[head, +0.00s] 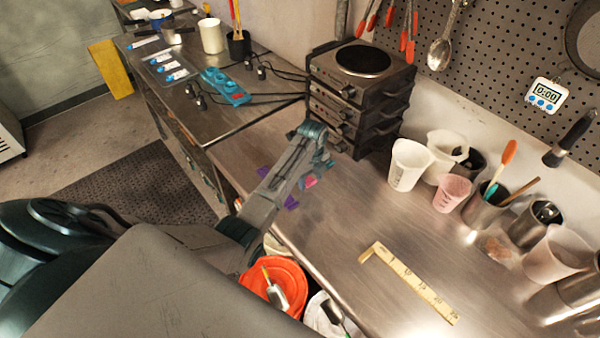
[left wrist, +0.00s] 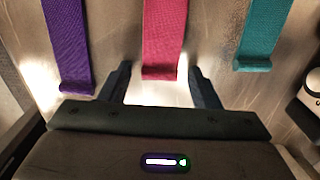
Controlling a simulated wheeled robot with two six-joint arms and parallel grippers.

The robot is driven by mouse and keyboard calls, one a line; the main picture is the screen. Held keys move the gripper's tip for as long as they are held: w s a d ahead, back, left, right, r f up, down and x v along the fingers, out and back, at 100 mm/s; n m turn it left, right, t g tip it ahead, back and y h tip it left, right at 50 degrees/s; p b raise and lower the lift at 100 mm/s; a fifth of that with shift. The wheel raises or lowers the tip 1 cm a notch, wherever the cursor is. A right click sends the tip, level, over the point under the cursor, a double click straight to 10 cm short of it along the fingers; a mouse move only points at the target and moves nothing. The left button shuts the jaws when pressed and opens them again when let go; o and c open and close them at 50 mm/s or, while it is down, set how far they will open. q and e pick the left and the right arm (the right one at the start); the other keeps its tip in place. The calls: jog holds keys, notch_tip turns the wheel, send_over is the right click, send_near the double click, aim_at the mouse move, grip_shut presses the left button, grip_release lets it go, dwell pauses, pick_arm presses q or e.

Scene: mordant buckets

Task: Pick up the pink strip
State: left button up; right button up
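The pink strip (left wrist: 162,40) lies on the steel bench in the left wrist view, its near end between the two fingers of my left gripper (left wrist: 159,67). The fingers are spread wide, with gaps on both sides of the strip. A purple strip (left wrist: 67,45) lies to its left and a teal strip (left wrist: 259,40) to its right. In the head view my left gripper (head: 318,158) is over the bench, and a bit of the pink strip (head: 311,182) shows below it. The arm hides most of the strips there. My right gripper is not in view.
A stack of hot plates (head: 361,95) stands behind the gripper. White beakers (head: 409,165) and a pink beaker (head: 452,193) stand to the right. A yellow folding ruler (head: 412,282) lies on the bench. An orange bucket (head: 291,272) is below the front edge.

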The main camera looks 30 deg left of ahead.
pick_arm(q)
jog(key=c, duration=0.8)
jog(key=shift+c, duration=0.2)
jog(key=shift+r, duration=0.15)
